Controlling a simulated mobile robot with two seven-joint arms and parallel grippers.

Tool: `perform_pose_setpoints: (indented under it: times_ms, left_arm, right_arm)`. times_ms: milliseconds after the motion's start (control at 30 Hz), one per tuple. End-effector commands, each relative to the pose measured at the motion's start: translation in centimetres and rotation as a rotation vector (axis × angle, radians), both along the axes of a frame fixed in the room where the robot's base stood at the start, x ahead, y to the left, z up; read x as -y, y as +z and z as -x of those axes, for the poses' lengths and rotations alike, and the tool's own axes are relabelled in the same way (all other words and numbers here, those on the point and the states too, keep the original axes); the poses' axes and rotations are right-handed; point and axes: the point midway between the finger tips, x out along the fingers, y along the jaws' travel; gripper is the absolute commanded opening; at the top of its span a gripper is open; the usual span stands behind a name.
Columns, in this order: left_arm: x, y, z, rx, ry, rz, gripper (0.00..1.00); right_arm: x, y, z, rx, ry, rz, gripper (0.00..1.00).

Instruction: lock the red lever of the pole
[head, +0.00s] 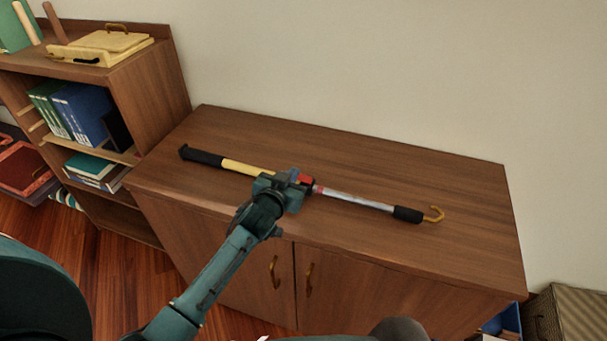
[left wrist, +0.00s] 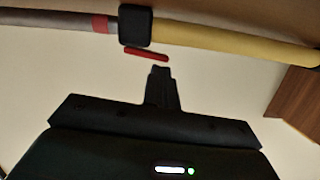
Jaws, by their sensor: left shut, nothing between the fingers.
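The pole lies on the wooden cabinet top, with a yellow section (head: 240,167) at left and a grey section (head: 355,200) at right. A black clamp (left wrist: 135,25) joins them beside a red band. The red lever (left wrist: 147,54) shows just below the clamp in the left wrist view, slightly tilted; it also shows in the head view (head: 306,179). Whether it is fully open I cannot tell. My left gripper (head: 292,177) is over the pole's middle, shut and empty. Its fingertips (left wrist: 158,70) are close to the lever; contact is unclear. My right gripper is not in view.
The cabinet top (head: 400,170) is otherwise clear around the pole, with a wall behind. The pole has a black grip (head: 200,157) at left and a brass hook (head: 435,214) at right. A bookshelf (head: 150,85) stands at left, and a box (head: 575,315) at lower right.

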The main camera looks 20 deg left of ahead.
Motion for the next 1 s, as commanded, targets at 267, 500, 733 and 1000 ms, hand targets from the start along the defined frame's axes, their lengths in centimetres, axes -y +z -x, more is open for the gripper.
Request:
perform_pose_setpoints:
  times_ms: [267,500,733,1000]
  left_arm:
    - [-0.2,3.7,-0.7,0.001,0.0,0.001,0.0]
    - [-0.5,4.6,2.8,-0.001,0.0,0.003,0.0]
    - [-0.6,5.7,6.8,-0.002,0.001,0.002,0.0]
    - [-0.7,6.3,8.7,0.0,0.0,0.001,0.0]
  right_arm:
    - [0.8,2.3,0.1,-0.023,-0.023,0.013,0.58]
    - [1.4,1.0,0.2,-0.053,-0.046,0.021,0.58]
    - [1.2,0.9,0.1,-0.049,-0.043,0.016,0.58]
    - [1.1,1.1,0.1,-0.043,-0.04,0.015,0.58]
